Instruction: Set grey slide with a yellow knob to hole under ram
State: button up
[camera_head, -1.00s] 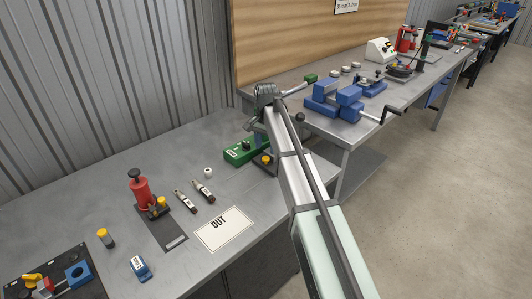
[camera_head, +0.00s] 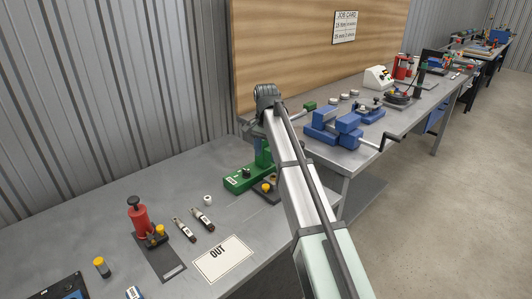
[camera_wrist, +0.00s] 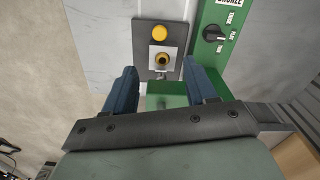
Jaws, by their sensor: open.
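In the wrist view my gripper (camera_wrist: 160,92) is open, its two dark blue fingers apart with nothing gripped between them. Just beyond the fingertips is a dark grey plate (camera_wrist: 143,28) with a round yellow knob (camera_wrist: 160,34). Below the knob, a light square carries a yellow ring with a dark centre (camera_wrist: 163,60). I cannot tell which part is the slide or where its hole stands. In the head view the green press (camera_head: 240,180) stands on the bench, with the yellow knob (camera_head: 266,187) beside it.
A black dial (camera_wrist: 213,34) sits on the green base, right of the plate. Blue vices (camera_head: 335,127) stand on the bench behind.

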jog(key=n+t+h, duration=0.7)
jog(key=n+h, duration=0.5)
jog(key=n, duration=1.8)
send_near(263, 187)
jog(key=x, duration=0.8)
jog(key=shift+w+d+f, duration=0.1)
jog(key=shift+w+d, duration=0.15)
jog(key=shift+c, duration=0.5)
grip_shut()
